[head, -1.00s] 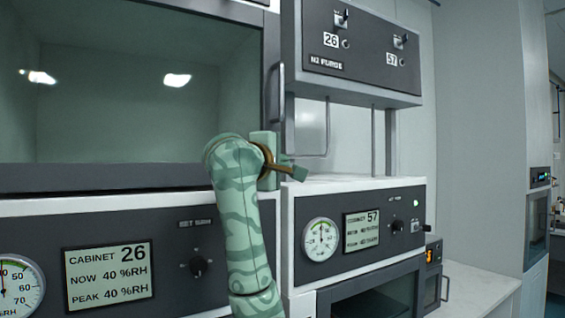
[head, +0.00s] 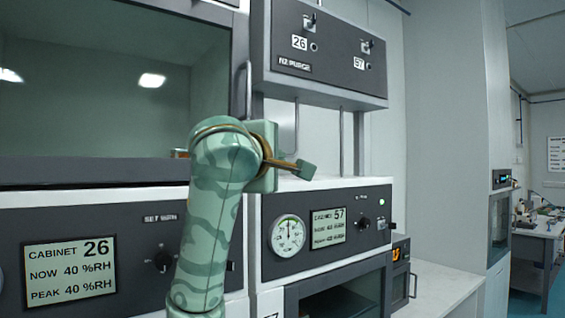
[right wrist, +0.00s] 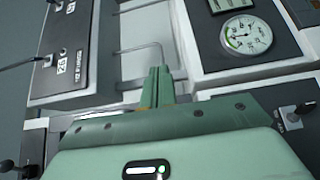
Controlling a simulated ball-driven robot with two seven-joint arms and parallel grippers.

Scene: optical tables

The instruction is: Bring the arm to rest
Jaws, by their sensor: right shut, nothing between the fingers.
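My right arm, green with a darker wavy pattern, rises in the middle of the head view. Its right gripper (head: 306,169) points to the right, in front of the gap between the N2 purge box and the cabinet 57 panel. The right gripper (right wrist: 160,72) also shows in the right wrist view, its fingers together and empty. It looks apart from the fittings, though the exact distance is hard to tell. My left gripper is not in view.
Cabinet 26's panel (head: 120,240) and dark window (head: 90,110) are at left. The N2 purge box (head: 325,50) overhangs the gripper. Cabinet 57's panel (head: 345,255) is below right. A vertical handle (head: 244,90) stands close by. A pale counter (head: 440,285) looks clear at lower right.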

